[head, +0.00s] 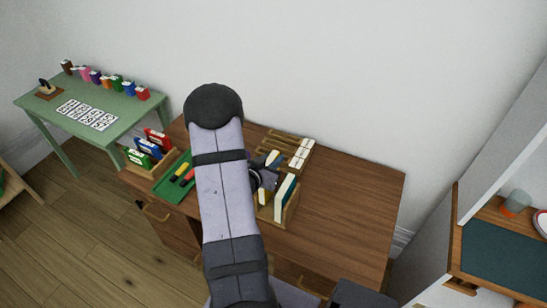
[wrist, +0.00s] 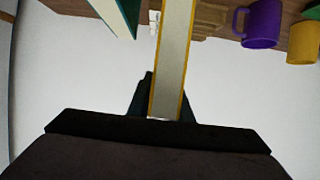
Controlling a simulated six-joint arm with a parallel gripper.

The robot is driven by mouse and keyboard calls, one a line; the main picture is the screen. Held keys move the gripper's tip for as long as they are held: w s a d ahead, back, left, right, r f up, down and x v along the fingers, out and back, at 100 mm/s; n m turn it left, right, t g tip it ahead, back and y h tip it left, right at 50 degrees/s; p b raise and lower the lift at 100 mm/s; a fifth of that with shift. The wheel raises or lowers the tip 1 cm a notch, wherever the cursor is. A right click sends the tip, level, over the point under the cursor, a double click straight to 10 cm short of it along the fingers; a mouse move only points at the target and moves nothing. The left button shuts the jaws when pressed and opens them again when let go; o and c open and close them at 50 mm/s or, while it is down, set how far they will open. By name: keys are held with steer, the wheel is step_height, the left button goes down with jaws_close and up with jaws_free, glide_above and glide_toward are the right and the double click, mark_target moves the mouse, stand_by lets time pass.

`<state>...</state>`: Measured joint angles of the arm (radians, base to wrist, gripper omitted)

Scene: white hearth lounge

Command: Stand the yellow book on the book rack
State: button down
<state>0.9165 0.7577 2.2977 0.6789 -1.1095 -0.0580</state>
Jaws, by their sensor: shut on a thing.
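My gripper (head: 264,181) is shut on the yellow book, partly hidden behind my arm in the head view. The yellow book (wrist: 172,62) is upright between my fingers in the wrist view, its pale page edge facing the camera. In the head view a small part of the yellow book (head: 263,197) shows at the left side of the wooden book rack (head: 291,215). A teal book with pale pages (head: 285,196) stands in the rack to its right, apart from it. I cannot tell whether the yellow book's lower edge touches the rack.
The rack stands on a brown desk (head: 345,200), bare to the right. Behind it is a wooden tray with white pieces (head: 302,153). Left of my arm are a green tray (head: 172,190) and a holder of coloured items (head: 147,153). A purple mug (wrist: 262,24) shows in the wrist view.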

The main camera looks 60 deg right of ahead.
steer(key=shift+f+b, duration=2.55)
steer(key=shift+f, duration=0.65)
steer(key=shift+f+b, duration=0.35)
steer(key=shift+f, duration=0.1)
steer(key=c, duration=1.5)
jaws_free()
steer(key=shift+c, duration=0.2)
steer(key=shift+a, duration=0.1)
steer(key=shift+b+v, duration=0.75)
steer(key=shift+v, duration=2.8)
